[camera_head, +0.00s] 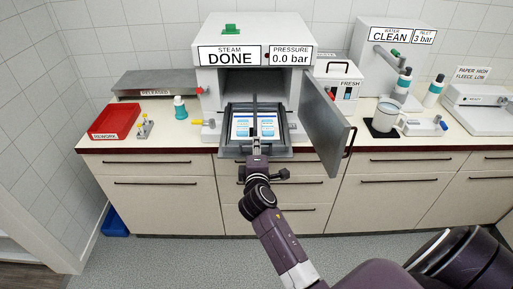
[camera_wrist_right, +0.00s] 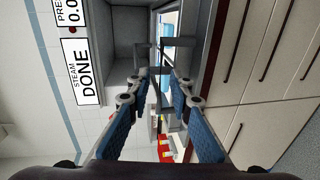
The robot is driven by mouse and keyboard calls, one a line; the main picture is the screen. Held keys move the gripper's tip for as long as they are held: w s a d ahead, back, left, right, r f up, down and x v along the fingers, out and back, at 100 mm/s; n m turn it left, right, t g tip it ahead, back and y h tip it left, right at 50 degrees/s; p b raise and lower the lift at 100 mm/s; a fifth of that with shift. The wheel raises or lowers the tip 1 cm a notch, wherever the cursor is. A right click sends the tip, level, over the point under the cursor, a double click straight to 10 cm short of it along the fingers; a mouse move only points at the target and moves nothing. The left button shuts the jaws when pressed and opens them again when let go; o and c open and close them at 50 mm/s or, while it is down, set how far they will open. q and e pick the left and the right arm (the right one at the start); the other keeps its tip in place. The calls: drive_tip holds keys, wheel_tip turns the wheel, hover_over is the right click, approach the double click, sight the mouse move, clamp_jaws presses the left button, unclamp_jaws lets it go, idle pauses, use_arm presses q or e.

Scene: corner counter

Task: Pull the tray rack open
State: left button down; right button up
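The tray rack (camera_head: 285,135) is a grey metal frame that sticks out of the front of the steam unit's open chamber, over the counter edge. White-and-blue packs (camera_head: 241,126) lie on it, and a dark bar crosses its middle. My right gripper (camera_head: 257,143) is at the rack's front edge. In the right wrist view its two blue-padded fingers (camera_wrist_right: 160,78) stand apart, with the grey rack frame (camera_wrist_right: 168,43) just beyond the tips. I see nothing clamped between them; whether a tip touches the rack is unclear. My left gripper is out of view.
The steam unit (camera_head: 220,82) shows DONE and 0.0 bar. Its grey door (camera_head: 325,125) is swung open to the right of the rack. Closed drawers (camera_head: 165,195) are below.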

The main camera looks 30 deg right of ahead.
drive_tip(key=v, duration=1.2)
drive_tip(key=shift+r, duration=0.1)
idle(0.4)
